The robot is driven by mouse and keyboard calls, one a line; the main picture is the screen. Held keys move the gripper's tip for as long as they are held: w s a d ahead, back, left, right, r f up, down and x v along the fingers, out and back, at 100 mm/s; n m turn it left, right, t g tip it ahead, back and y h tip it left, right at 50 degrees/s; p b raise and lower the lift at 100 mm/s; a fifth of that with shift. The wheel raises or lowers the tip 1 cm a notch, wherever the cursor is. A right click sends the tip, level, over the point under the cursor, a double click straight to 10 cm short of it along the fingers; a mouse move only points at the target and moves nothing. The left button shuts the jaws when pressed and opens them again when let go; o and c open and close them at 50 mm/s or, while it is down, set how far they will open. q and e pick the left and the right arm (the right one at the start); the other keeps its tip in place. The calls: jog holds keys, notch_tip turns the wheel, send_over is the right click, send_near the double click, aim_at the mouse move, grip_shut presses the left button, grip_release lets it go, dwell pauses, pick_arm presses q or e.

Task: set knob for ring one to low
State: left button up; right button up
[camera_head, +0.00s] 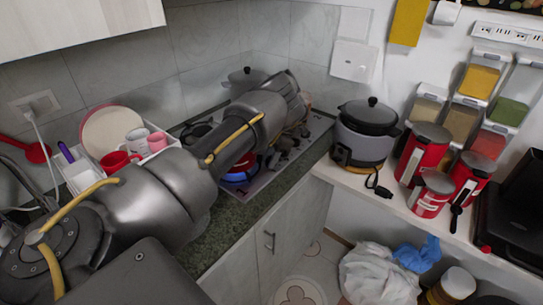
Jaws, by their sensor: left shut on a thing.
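The stove (318,124) is set in the dark stone counter, mostly hidden behind my left arm. A ring with a blue and red burner (238,173) shows just below the arm. My left gripper (291,140) is low over the right part of the stove, among small dark knob-like parts. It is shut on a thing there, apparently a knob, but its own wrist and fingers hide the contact. I cannot read the knob's setting or tell which ring it serves. My right gripper is out of view.
A dark pot (246,77) stands at the back of the stove. A rice cooker (366,131) and red canisters (422,152) stand on the white shelf to the right. A dish rack with a plate (110,130) and mugs is behind my arm at left.

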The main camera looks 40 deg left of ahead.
pick_arm(q)
jog(key=shift+r+m+p, duration=0.15)
jog(key=shift+m+p, duration=0.4)
jog(key=shift+m, duration=0.15)
jog(key=m+t+p, duration=0.1)
jog(key=m+p, duration=0.2)
jog(key=m+t+y+p, duration=0.1)
jog(key=m+p, duration=0.2)
jog(key=p, duration=0.1)
jog(key=m+t+p, duration=0.1)
jog(key=m+p, duration=0.2)
jog(key=p, duration=0.1)
jog(key=shift+s+d+r+t+y, duration=0.1)
jog(key=shift+s+t+y, duration=0.1)
jog(key=shift+t+y, duration=0.2)
jog(key=shift+m+t+p, duration=0.3)
jog(key=shift+m+p, duration=0.65)
jog(key=shift+m, duration=0.05)
jog(key=shift+f+m+p, duration=0.25)
jog(key=shift+m+p, duration=0.15)
jog(key=o, duration=1)
